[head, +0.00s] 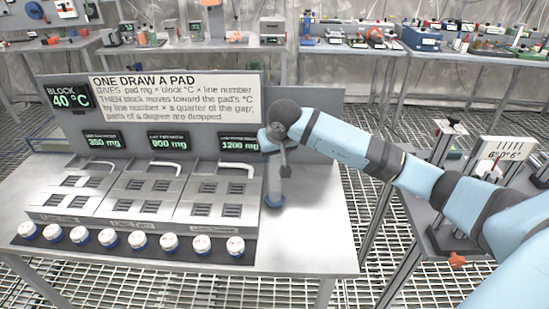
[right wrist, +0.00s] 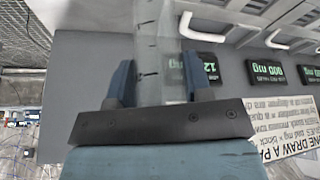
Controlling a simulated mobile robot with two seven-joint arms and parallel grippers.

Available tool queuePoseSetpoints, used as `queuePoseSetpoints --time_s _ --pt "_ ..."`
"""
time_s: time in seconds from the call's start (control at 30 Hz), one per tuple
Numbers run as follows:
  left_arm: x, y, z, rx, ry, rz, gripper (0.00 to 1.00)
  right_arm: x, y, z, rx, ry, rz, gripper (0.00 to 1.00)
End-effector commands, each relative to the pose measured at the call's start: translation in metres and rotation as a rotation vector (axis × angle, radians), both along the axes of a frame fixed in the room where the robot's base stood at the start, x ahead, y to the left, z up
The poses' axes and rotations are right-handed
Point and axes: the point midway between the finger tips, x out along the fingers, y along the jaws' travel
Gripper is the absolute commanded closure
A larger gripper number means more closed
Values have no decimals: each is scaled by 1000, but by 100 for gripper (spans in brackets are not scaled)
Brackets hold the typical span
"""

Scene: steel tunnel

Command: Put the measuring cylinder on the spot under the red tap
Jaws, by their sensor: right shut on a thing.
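The measuring cylinder (head: 273,186) is clear and upright, with a bluish foot, at the right end of the panel with the slotted blocks. My right gripper (head: 277,146) reaches in from the right and is shut on it. In the right wrist view, the cylinder (right wrist: 152,45) with dark marks stands between the two blue fingers (right wrist: 158,82). I cannot tell whether its foot touches the table. No red tap can be made out for sure. My left gripper is not in view.
The grey table (head: 315,240) has free room right of the blocks. A row of white-topped pads (head: 140,240) lies along its front. A sign panel (head: 178,98) stands behind. At right, a second stand carries a white plate (head: 508,150) and an orange-red knob (head: 456,260).

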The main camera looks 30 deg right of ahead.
Motion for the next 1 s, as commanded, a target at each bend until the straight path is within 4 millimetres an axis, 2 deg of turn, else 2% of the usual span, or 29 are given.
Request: queuePoseSetpoints --time_s 0.1,0.47,0.5,0.6,0.87,1.0 --pt "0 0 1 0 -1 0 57 0 1 -17 1 2 0 94" --pt "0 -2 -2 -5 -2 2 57 0 0 -22 -1 0 0 94" --pt "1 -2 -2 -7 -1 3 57 0 0 -22 -1 0 0 52" --pt "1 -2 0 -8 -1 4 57 0 0 -21 0 0 0 29" --pt "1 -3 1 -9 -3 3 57 0 0 -20 0 0 0 29" --pt "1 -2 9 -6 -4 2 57 -2 0 -10 -1 -1 1 29"
